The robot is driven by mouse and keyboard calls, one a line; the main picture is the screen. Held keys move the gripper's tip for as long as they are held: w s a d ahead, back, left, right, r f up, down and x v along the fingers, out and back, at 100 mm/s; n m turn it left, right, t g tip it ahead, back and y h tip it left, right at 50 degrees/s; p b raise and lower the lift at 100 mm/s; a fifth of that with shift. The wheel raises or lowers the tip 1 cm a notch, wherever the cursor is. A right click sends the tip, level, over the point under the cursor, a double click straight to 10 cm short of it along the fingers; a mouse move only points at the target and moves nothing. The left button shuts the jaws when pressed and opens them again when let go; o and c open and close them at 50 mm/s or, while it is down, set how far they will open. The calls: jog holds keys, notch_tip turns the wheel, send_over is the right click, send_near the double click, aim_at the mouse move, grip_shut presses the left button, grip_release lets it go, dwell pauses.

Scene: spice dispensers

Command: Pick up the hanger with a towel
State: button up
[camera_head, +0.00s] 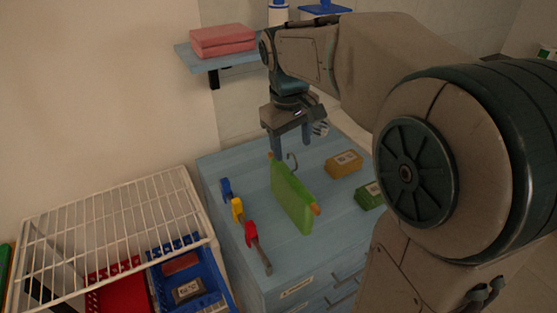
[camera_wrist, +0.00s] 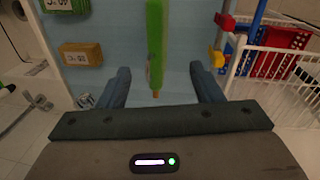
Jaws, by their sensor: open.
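The green towel (camera_head: 291,196) hangs over an orange-ended hanger (camera_head: 316,210) on the blue cabinet top. The hanger's metal hook (camera_head: 292,161) sticks up from it. In the wrist view the towel (camera_wrist: 155,40) is a narrow green strip between the fingers, with the hanger's orange tip (camera_wrist: 156,94) below it. My gripper (camera_head: 291,150) is open, pointing down above and behind the hanger's far end. Its two fingers also show in the wrist view (camera_wrist: 163,85). Nothing is held between them.
The blue cabinet top (camera_head: 320,240) carries blue, yellow and red clips (camera_head: 238,209) at left, and an orange box (camera_head: 343,164) and a green box (camera_head: 369,195) at right. A white wire rack (camera_head: 110,225) stands left, above red and blue baskets. A wall shelf (camera_head: 212,62) holds folded pink towels (camera_head: 222,40).

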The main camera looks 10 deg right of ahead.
jog(key=w+r, duration=0.1)
jog(key=w, duration=0.1)
send_over(292, 172)
jog(key=shift+n, duration=0.3)
jog(key=f, duration=0.8)
jog(key=shift+s+a+f+p, duration=0.25)
jog(key=shift+s+f+p, duration=0.05)
jog(key=shift+s+p, duration=0.1)
jog(key=shift+w+d+f+p, duration=0.1)
jog(key=shift+w+f+p, duration=0.1)
jog(key=shift+f, duration=0.65)
jog(key=shift+w+d+f+p, duration=0.1)
jog(key=shift+f+p, duration=0.05)
jog(key=shift+f, duration=0.65)
jog(key=shift+w+d+f+p, duration=0.1)
jog(key=shift+f+p, duration=0.1)
jog(key=shift+f, duration=0.65)
